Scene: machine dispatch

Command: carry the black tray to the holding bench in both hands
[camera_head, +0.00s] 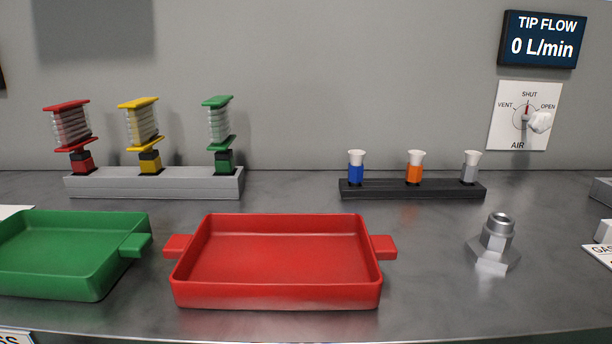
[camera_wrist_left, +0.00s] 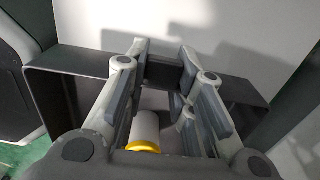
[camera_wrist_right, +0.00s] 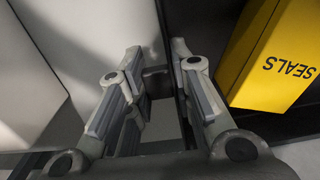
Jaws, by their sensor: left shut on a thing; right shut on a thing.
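The black tray (camera_wrist_left: 75,72) shows in the left wrist view as a dark shape running across behind the fingers. My left gripper (camera_wrist_left: 163,68) is shut on the tray at its near side. My right gripper (camera_wrist_right: 156,72) is shut on a dark part of the tray in the right wrist view; the fingers hide most of the grip. The tray and both grippers are out of the head view. The holding bench cannot be made out in any view.
The grey bench (camera_head: 430,300) ahead holds a red tray (camera_head: 275,300), a green tray (camera_head: 60,285), a metal fitting (camera_head: 495,245), a grey rack (camera_head: 150,187) and a black rack (camera_head: 412,190). A yellow SEALS box (camera_wrist_right: 270,60) and a white-yellow cylinder (camera_wrist_left: 143,132) show near the grippers.

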